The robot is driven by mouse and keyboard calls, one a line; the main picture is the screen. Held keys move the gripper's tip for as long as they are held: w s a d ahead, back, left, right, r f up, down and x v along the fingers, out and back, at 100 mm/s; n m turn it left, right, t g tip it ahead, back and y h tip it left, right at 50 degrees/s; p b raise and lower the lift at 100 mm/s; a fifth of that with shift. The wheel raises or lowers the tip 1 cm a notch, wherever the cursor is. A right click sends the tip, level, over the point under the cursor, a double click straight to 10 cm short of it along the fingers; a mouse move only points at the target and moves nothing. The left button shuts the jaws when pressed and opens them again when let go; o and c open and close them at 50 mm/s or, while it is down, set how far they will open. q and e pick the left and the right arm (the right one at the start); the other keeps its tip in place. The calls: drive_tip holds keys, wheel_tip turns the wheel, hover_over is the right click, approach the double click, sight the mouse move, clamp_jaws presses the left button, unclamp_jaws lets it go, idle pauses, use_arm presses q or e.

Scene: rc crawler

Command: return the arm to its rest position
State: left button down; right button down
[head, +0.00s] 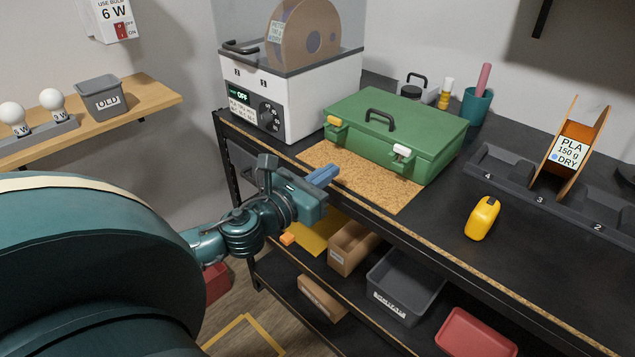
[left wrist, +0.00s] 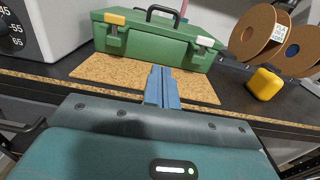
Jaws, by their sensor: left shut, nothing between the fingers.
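My left arm comes in from the left in the head view, and its gripper (head: 322,176) is in front of the bench's front edge, by the cork mat (head: 390,190). Its blue fingers are together with nothing between them. In the left wrist view the closed fingers (left wrist: 162,86) point toward the mat and the green toolbox (left wrist: 150,42). The toolbox (head: 400,125) stands shut on the mat, with a yellow latch and a white latch on its front. My right gripper is in neither view.
A white dryer box (head: 300,100) holding a spool stands behind the gripper. A yellow tape measure (head: 483,217) and a numbered spool rack (head: 510,170) are at the right. Bins, including a grey one (head: 405,285), sit on the lower shelf. The bench front right is clear.

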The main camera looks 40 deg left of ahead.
use_arm(q)
drive_tip(key=shift+s, duration=1.05)
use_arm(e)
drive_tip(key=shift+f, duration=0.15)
use_arm(q)
drive_tip(key=s+d+f+n+g+p, duration=0.1)
drive_tip(key=s+d+f+n+g, duration=0.15)
drive_tip(key=f+n, duration=0.45)
drive_tip(key=s+d+f+n+g+p, duration=0.25)
drive_tip(key=f+n, duration=0.35)
drive_tip(key=n, duration=0.4)
drive_tip(key=s+d+f+n+g+h, duration=0.1)
drive_tip(key=s+d+f+n, duration=0.2)
drive_tip(key=d+n, duration=0.3)
drive_tip(key=s+d+f+n+g+h+p, duration=0.1)
drive_tip(key=s+d+f+n, duration=0.2)
drive_tip(key=n, duration=0.7)
drive_tip(key=s+d, duration=0.2)
drive_tip(key=d, duration=0.2)
drive_tip(key=shift+s+f+n, duration=0.15)
drive_tip(key=shift+f+n, duration=0.05)
drive_tip(key=shift+n, duration=0.1)
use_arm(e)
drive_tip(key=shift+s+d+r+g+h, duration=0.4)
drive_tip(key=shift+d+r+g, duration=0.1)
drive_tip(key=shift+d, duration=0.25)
